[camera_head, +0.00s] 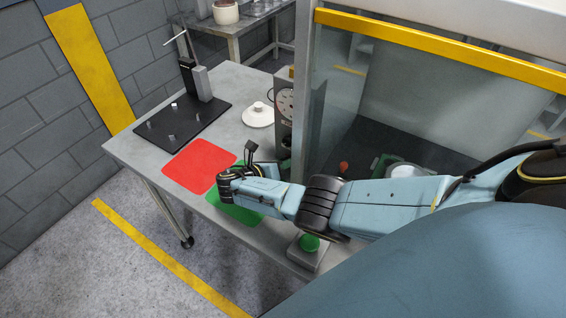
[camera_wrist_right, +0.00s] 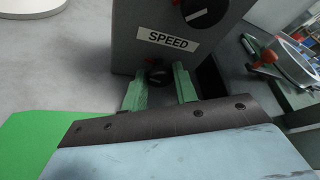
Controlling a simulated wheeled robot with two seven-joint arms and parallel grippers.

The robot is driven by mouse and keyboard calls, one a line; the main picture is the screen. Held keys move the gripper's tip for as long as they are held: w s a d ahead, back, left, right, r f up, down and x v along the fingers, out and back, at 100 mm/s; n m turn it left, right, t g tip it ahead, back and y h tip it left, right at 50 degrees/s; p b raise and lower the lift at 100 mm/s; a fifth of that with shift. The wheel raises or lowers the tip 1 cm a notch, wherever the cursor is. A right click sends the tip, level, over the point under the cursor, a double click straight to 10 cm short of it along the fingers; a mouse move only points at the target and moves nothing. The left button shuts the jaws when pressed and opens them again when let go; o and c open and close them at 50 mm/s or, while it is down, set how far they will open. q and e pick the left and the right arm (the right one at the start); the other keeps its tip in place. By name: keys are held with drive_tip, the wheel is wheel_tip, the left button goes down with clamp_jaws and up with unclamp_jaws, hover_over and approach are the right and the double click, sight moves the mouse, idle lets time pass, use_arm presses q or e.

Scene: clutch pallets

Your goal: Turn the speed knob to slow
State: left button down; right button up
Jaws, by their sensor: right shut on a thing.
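The grey control box (camera_head: 286,118) with a round dial stands on the table beside the glass enclosure. In the right wrist view, its front bears a white SPEED label (camera_wrist_right: 168,39). A black knob (camera_wrist_right: 158,76) with a little red beside it sits below the label. My right gripper (camera_wrist_right: 160,88) is shut on this lower knob, its green fingers on either side. The knob's setting cannot be read. A second black knob (camera_wrist_right: 204,10) shows above the label. In the head view, my right arm reaches in from the right and its fingertips are hard to make out. My left gripper is not in view.
A red mat (camera_head: 199,165) and a green mat (camera_head: 232,209) lie on the table. A black board (camera_head: 180,128) with small posts and a white lidded item (camera_head: 258,116) are behind. A green button (camera_head: 309,243) sits at the front edge. The glass enclosure (camera_head: 345,95) borders the right.

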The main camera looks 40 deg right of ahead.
drive_tip(key=o, duration=0.9)
drive_tip(key=shift+o, duration=0.2)
drive_tip(key=p+v, duration=0.1)
drive_tip(key=v, duration=1.2)
drive_tip(key=shift+a+p, duration=0.2)
drive_tip(key=shift+p, duration=0.1)
